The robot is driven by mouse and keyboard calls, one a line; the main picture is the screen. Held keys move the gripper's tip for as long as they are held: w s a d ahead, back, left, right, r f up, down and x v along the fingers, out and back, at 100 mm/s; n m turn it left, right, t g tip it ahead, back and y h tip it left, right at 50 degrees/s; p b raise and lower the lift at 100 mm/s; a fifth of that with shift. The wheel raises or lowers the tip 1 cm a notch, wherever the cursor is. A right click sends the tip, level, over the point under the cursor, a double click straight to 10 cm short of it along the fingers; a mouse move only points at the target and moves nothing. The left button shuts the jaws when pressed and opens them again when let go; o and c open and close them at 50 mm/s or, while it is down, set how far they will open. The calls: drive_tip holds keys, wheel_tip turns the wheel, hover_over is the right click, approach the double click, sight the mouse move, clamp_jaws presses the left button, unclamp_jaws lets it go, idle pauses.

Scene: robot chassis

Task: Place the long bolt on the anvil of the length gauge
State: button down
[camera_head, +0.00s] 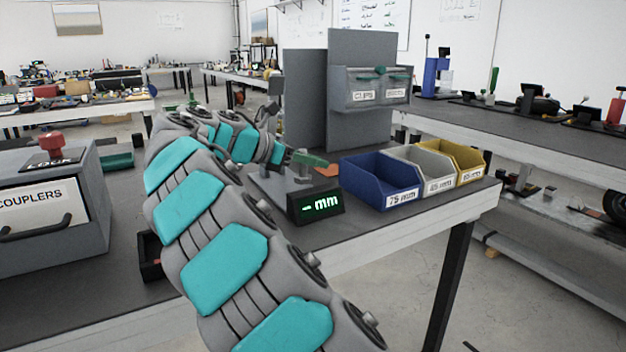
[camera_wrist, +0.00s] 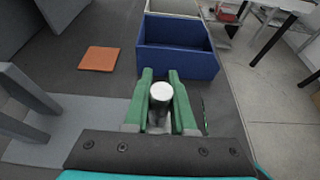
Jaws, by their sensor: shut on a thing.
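My gripper (camera_head: 308,160) has green fingers and is over the length gauge (camera_head: 320,204), whose display reads "-- mm". In the wrist view my gripper (camera_wrist: 160,85) is shut on a pale, round-topped metal piece, which I take for the long bolt (camera_wrist: 161,92). It looks upright, seen nearly end-on, and its lower part is dark and mostly hidden between the fingers. The gauge's grey base plate (camera_wrist: 68,128) lies under and left of the fingers. The anvil cannot be made out clearly, and I cannot tell whether the bolt touches it.
A blue bin (camera_head: 380,186), a grey-white bin (camera_head: 433,177) and a yellow bin (camera_head: 466,160) stand right of the gauge. An orange pad (camera_wrist: 98,58) lies beyond it. Grey upright panels with a clear-fronted box (camera_head: 370,92) stand behind. A grey couplers cabinet (camera_head: 92,195) is at left.

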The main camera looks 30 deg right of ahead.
sight(306, 175)
drive_tip(key=shift+f, duration=1.95)
drive_tip(key=c, duration=1)
unclamp_jaws()
drive_tip(key=shift+f, duration=0.1)
drive_tip(key=v, duration=1.2)
drive_tip(key=shift+r, duration=0.2)
